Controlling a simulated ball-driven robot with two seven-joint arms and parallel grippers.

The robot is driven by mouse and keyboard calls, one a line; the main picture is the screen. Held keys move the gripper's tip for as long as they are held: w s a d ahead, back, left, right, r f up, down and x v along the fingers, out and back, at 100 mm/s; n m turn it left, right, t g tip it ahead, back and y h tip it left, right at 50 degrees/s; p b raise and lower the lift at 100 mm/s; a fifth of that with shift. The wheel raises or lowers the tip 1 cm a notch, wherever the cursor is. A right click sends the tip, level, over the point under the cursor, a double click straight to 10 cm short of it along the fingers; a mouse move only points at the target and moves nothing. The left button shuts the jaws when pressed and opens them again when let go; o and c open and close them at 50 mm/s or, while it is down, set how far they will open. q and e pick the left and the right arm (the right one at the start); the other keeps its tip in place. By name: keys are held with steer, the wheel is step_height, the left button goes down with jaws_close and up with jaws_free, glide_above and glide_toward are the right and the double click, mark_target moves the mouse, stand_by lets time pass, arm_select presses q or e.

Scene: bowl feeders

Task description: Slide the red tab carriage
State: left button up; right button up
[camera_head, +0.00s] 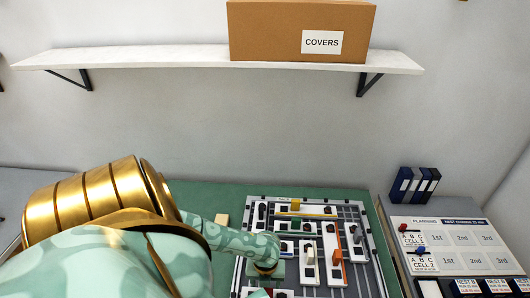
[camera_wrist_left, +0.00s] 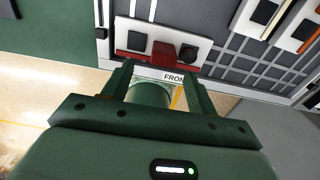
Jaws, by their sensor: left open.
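In the left wrist view the red tab (camera_wrist_left: 163,53) is a red block on a white carriage (camera_wrist_left: 122,44) with a dark part on each side of it. The carriage sits at the board's edge, by a label reading "FRON", the rest hidden. My left gripper (camera_wrist_left: 157,82) is open, its two dark green fingers apart and pointing toward the red tab. No contact with the tab shows. In the head view my left arm (camera_head: 235,240) reaches over the left part of the grey slotted board (camera_head: 366,240) and hides some of it. My right gripper is not in view.
Other white carriages with orange (camera_head: 337,255), yellow (camera_head: 295,206) and green tabs share the board. A planning board (camera_head: 455,262) and blue binders (camera_head: 414,184) stand at right. A shelf (camera_head: 150,57) holds a cardboard box (camera_head: 270,35) marked COVERS. Green mat shows behind the board.

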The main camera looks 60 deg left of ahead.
arm_select(q)
step_height(320, 180, up, 9)
steer(key=shift+r+p, duration=0.2)
steer(key=shift+p, duration=0.25)
stand_by(0.3)
